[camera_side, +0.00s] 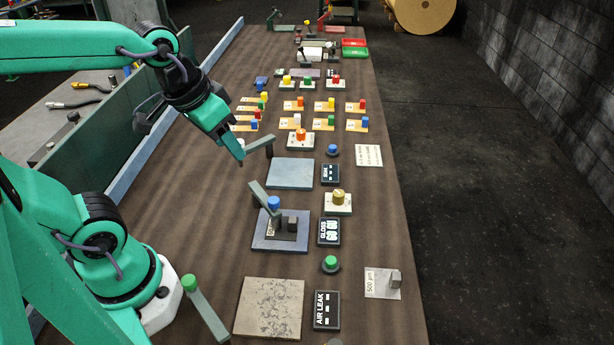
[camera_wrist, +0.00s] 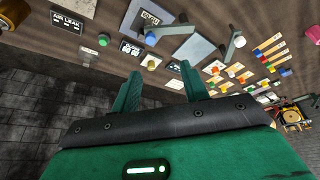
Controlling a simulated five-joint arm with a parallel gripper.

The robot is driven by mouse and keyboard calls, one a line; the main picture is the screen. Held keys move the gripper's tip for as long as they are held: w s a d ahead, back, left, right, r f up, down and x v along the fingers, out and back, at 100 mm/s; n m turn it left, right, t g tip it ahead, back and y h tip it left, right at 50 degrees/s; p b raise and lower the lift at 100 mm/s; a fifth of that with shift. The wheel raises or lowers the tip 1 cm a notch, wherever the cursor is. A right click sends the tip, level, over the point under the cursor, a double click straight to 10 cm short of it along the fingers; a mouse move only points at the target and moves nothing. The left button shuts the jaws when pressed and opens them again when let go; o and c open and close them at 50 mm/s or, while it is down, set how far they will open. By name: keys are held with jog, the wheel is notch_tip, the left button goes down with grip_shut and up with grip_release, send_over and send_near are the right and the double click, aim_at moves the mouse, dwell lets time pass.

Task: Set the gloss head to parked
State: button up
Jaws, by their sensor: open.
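The gloss station is a blue-grey plate (camera_side: 262,243) with a dark head block on it, left of the black GLOSS display (camera_side: 328,231). A grey lever (camera_side: 262,194) with a blue knob (camera_side: 274,203) slants up over this plate. The display also shows in the wrist view (camera_wrist: 131,48), near the top, beside the plate (camera_wrist: 140,22). I cannot tell which position the head is set to. My gripper (camera_side: 240,160) is open and empty, above the table to the upper left of the station. In the wrist view its two fingers (camera_wrist: 161,88) stand apart with nothing between them.
A yellow knob (camera_side: 339,197) stands right of the station and a green knob (camera_side: 330,264) below it. A speckled plate (camera_side: 270,307), an AIR LEAK display (camera_side: 326,310) and a green-tipped lever (camera_side: 205,308) lie nearer. A plain plate (camera_side: 290,174) and several coloured blocks are farther back.

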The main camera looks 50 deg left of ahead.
aim_at(273, 200)
jog(key=shift+w+d+f+n+g, duration=0.2)
jog(key=shift+w+d+f+g, duration=0.2)
jog(key=shift+w+f+g, duration=0.6)
jog(key=shift+w+d+f+n+g, duration=0.2)
jog(key=shift+w+d+f+g, duration=0.25)
jog(key=shift+w+f, duration=1.05)
jog(key=shift+w+d+f+n+g, duration=0.2)
jog(key=shift+w+d+f+g, duration=0.2)
jog(key=shift+w+f+g, duration=0.6)
jog(key=shift+w+f+t, duration=0.15)
jog(key=shift+f+t, duration=0.1)
jog(key=shift+f, duration=0.2)
jog(key=shift+f, duration=3.8)
grip_shut()
